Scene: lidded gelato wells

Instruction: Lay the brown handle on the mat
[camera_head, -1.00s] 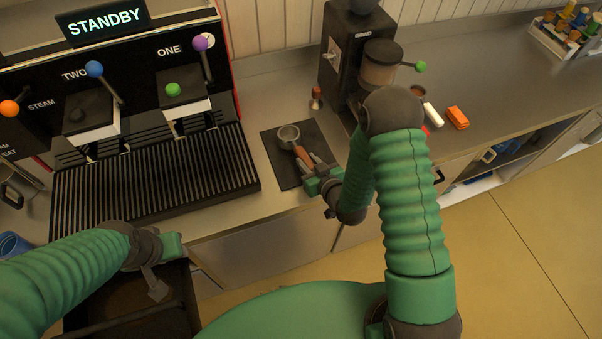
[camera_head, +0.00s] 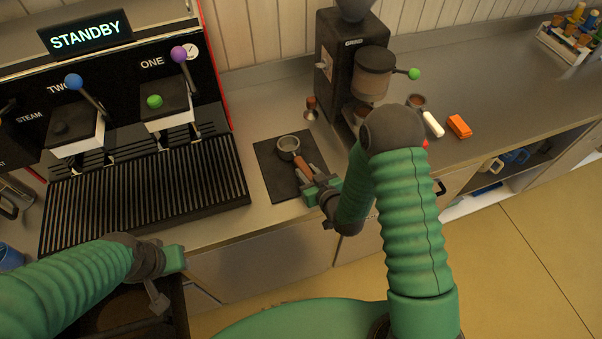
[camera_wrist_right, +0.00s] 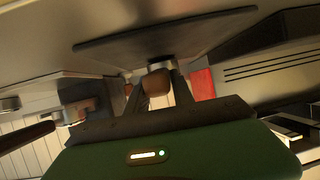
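A portafilter with a brown handle (camera_head: 303,167) and a round metal basket (camera_head: 288,145) is at the dark mat (camera_head: 271,178) on the counter, basket toward the back. In the right wrist view the handle's rounded end (camera_wrist_right: 156,82) is between my fingers, with the mat (camera_wrist_right: 215,32) beyond. My right gripper (camera_head: 311,177) straddles the handle from the front; its fingers look spread, one on each side. Whether the handle fully rests on the mat is hard to tell. My left gripper (camera_head: 160,295) is at lower left, away from the mat; its finger opening is not clear.
The espresso machine's drip grate (camera_head: 145,195) lies left of the mat. A black grinder (camera_head: 350,75) stands behind to the right. A small tamper (camera_head: 311,108) stands behind the mat. An orange block (camera_head: 459,126) and a white-handled tool (camera_head: 433,123) lie further right.

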